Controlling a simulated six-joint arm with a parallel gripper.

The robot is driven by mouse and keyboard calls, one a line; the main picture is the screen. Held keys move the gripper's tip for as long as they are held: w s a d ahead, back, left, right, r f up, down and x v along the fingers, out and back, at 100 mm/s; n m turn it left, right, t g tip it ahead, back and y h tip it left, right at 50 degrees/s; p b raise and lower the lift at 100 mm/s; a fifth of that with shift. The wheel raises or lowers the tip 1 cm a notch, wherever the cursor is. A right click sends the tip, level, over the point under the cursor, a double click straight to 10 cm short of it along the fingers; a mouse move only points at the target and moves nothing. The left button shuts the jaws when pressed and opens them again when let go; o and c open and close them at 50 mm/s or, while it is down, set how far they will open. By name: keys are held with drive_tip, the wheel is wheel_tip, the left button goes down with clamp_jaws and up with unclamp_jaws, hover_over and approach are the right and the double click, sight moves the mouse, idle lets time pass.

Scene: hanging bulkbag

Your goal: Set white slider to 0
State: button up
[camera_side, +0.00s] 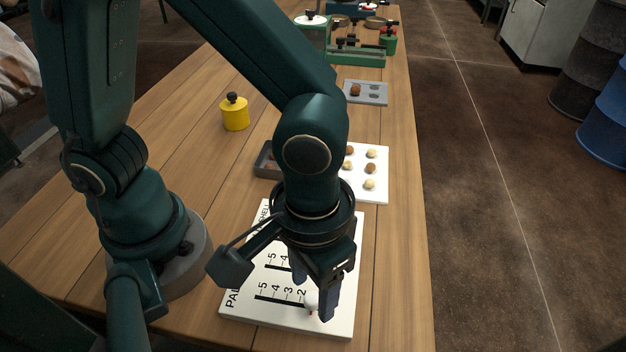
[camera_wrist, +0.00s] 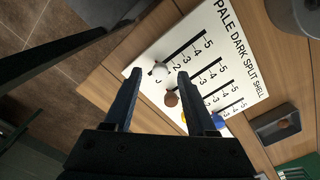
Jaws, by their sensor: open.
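The white slider panel (camera_side: 262,319) lies on the table, with black slots, number scales and the words PALE, DARK, SPLIT, SHELL in the wrist view (camera_wrist: 250,72). The white slider (camera_wrist: 159,72) sits toward the low-number end of the PALE slot, past the 2; its exact mark is hard to read. It also shows in the side view (camera_side: 311,299). My gripper (camera_side: 313,301) is low over the panel, fingers open on either side of the white slider. In the wrist view my gripper (camera_wrist: 159,77) has the white knob between its fingertips; contact cannot be told.
The brown slider (camera_wrist: 171,99) is close beside one finger; yellow (camera_wrist: 185,117) and blue (camera_wrist: 218,121) knobs lie beyond. A white tray with nuts (camera_side: 380,190), a grey tray (camera_side: 264,160) and a yellow canister (camera_side: 235,112) stand farther back.

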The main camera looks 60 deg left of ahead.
drive_tip(key=shift+f, duration=0.55)
clamp_jaws()
idle(1.0)
